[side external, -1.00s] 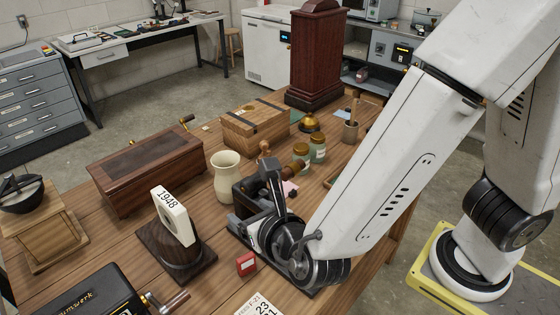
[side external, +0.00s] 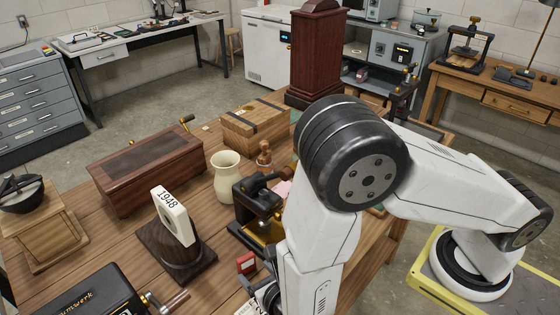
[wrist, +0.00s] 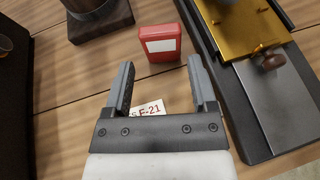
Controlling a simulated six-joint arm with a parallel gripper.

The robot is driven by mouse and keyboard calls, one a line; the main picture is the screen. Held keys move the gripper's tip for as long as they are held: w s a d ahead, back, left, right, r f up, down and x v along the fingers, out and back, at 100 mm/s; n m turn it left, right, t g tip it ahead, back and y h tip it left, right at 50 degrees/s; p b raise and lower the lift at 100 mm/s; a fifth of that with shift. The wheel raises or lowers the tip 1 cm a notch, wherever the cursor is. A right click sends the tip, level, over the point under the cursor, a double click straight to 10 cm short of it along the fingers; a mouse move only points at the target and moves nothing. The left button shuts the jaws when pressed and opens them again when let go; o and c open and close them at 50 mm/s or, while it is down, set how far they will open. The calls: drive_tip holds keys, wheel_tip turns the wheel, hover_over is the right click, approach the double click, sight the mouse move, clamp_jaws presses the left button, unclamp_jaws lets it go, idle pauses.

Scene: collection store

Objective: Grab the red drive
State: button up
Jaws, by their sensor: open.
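The red drive (wrist: 160,42) is a small red block with a pale label on top, standing on the wooden table. My gripper (wrist: 158,78) is open and empty in the wrist view. Its two fingers point toward the red drive, which lies just beyond the tips and roughly between them in the picture. In the side view my arm covers most of the gripper.
A black press with a brass plate (wrist: 250,30) stands close to the right of the drive. The 1948 plaque (side external: 174,215) on its dark base is close by. A printed card (wrist: 150,109) lies under the gripper. A black machine with a crank (side external: 95,292) is at front left.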

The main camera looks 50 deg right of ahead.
sight(248, 264)
drive_tip(key=shift+f, duration=0.2)
drive_tip(key=shift+x, duration=1.3)
drive_tip(key=shift+w, duration=0.1)
drive_tip(key=shift+x, duration=2.5)
drive_tip(key=c, duration=0.9)
drive_tip(key=shift+c, duration=0.2)
drive_tip(key=shift+r, duration=0.1)
